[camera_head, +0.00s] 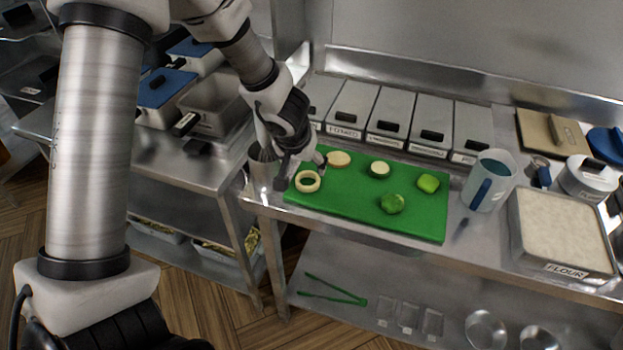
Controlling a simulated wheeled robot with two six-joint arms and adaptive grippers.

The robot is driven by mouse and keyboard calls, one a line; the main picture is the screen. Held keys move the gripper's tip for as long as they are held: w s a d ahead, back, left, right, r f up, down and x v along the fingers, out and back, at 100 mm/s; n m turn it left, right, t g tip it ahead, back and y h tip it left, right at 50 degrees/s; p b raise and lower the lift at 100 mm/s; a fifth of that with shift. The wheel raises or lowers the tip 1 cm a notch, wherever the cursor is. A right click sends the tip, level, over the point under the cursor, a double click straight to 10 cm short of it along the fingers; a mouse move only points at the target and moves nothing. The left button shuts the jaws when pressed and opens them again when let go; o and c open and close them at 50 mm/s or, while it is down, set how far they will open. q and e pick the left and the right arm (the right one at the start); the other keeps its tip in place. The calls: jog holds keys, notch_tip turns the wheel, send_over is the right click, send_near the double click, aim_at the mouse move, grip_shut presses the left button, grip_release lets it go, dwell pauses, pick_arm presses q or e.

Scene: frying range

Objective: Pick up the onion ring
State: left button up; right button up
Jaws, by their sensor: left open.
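The onion ring (307,188) is a pale ring lying flat near the left end of the green cutting board (340,210). My left gripper (300,170) is open and points down just above and beside the ring, at its upper left. The dark fingers sit close to the ring, and I cannot tell whether they touch it. Nothing shows between the fingers. My right gripper does not show.
Lidded bins (391,116) line the back. A pitcher (490,180) and a flour tray (562,268) stand right.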

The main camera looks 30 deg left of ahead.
aim_at(309, 183)
pick_arm(q)
jog(key=b+x, duration=0.1)
jog(key=x, duration=0.1)
jog(key=b+x, duration=0.1)
jog(key=x, duration=0.1)
jog(key=s+b+x, duration=0.1)
jog(key=shift+w+d+f+b, duration=0.2)
jog(key=shift+f+b, duration=0.2)
jog(key=shift+f, duration=0.2)
jog(key=shift+w+f, duration=0.2)
jog(key=shift+r, duration=0.1)
jog(key=c, duration=0.6)
jog(key=shift+r, duration=0.1)
jog(key=shift+c, duration=0.2)
